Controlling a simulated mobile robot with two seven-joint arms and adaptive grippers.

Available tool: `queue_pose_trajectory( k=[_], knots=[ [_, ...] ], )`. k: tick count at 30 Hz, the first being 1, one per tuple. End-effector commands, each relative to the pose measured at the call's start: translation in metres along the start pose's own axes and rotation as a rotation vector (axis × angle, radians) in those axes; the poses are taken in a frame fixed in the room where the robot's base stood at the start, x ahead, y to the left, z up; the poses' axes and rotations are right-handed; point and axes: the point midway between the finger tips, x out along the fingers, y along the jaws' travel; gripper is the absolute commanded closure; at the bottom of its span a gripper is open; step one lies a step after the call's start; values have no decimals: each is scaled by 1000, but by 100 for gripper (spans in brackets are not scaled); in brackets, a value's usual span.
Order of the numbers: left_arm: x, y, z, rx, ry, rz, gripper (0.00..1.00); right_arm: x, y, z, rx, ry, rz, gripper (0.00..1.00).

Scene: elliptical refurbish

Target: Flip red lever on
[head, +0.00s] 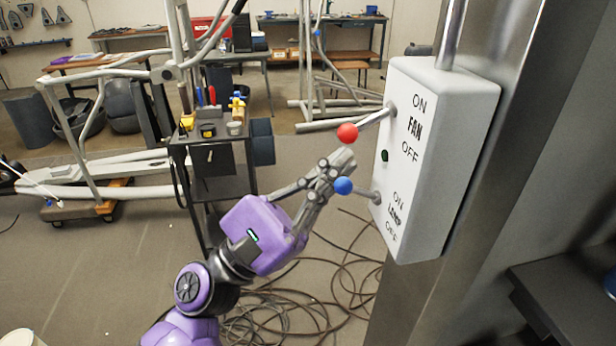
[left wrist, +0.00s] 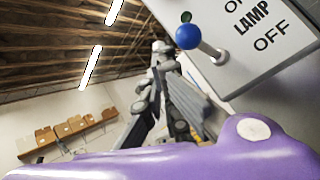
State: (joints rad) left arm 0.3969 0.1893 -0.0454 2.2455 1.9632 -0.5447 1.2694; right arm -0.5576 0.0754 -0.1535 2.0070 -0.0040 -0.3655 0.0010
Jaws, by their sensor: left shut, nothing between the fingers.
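The red lever (head: 371,120) sticks out from the upper part of a white switch box (head: 442,150), beside the FAN label. Its red ball knob (head: 347,133) hangs lower in the picture than its base. The blue-knobbed lever (head: 343,185) is below it, beside the LAMP label, and its knob also shows in the left wrist view (left wrist: 190,36). My left gripper (head: 345,158) is shut and empty, its fingertips just below the red knob and above the blue one. Whether it touches either knob is unclear. The red knob is out of the left wrist view. My right gripper is not in view.
The box is mounted on a metal column (head: 490,140) with a pipe (head: 452,30) above it. A dark tool cart (head: 215,150) stands behind my left arm. Black cables (head: 330,290) lie on the floor. A dark surface (head: 570,290) is at lower right.

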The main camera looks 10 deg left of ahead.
Motion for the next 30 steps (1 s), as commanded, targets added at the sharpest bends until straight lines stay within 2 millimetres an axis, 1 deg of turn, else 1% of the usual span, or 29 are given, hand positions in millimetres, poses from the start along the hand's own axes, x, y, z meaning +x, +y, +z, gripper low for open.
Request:
queue_pose_trajectory(
  k=[1, 4, 6, 9, 13, 20, 30],
  knots=[
    [16, 2, 7, 5, -8, -2, 100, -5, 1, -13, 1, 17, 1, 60],
    [35, 2, 7, 5, -8, -2, 100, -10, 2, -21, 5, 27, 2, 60],
    [25, 2, 18, 5, -2, 0, 100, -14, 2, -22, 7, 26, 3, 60],
    [20, 1, 29, 4, -2, -1, 100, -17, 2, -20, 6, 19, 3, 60],
    [16, 0, 37, 3, -1, -1, 100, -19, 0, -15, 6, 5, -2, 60],
    [13, -1, 37, 0, 1, -1, 100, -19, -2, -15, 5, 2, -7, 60],
    [15, 2, 35, 1, 1, -1, 100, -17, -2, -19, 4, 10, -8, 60]
  ],
)
